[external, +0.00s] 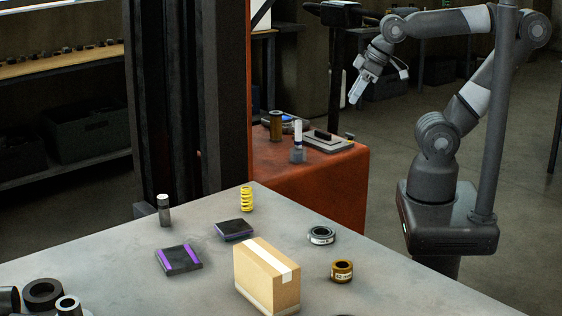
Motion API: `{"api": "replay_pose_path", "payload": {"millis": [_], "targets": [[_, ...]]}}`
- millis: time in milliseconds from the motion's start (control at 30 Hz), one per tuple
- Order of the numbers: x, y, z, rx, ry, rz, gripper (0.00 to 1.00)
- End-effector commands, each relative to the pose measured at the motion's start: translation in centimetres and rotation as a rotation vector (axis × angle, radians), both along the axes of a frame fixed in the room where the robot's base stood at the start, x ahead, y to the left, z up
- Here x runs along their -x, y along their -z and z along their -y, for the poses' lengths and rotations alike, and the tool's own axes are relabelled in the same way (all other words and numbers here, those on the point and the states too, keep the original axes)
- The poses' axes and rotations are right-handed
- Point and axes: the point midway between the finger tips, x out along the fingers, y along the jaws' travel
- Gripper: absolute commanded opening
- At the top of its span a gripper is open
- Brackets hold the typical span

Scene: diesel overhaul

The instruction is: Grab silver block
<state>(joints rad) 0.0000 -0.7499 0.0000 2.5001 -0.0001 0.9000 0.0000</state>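My gripper (355,98) hangs in the air at the upper middle of the external view, pointing down and slightly left. It is above and to the right of the orange cabinet, clear of both work surfaces. Its fingertips are pale and small, and I cannot tell whether they are apart or together. A flat silver-grey block (338,146) with a dark bar on it lies on the orange cabinet top (283,176). I cannot be sure that this is the silver block. My gripper is not touching it.
A white-capped bottle (298,146) and a brown cylinder (276,126) stand by the block. A dark column (182,100) rises on the left. The grey table (215,275) holds a cardboard box (262,277), a yellow spring (246,199), rings and purple-striped pads.

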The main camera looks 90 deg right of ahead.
Motion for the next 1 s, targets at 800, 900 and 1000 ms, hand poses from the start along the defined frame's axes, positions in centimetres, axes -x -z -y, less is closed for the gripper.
{"api": "replay_pose_path", "payload": {"millis": [800, 900, 1000], "targets": [[0.00, 0.00, 0.00, 0.000, 0.000, 0.000, 0.76], [0.00, 0.00, 0.00, 0.000, 0.000, 0.000, 0.80], [0.00, 0.00, 0.00, 0.000, 0.000, 0.000, 0.80]]}}
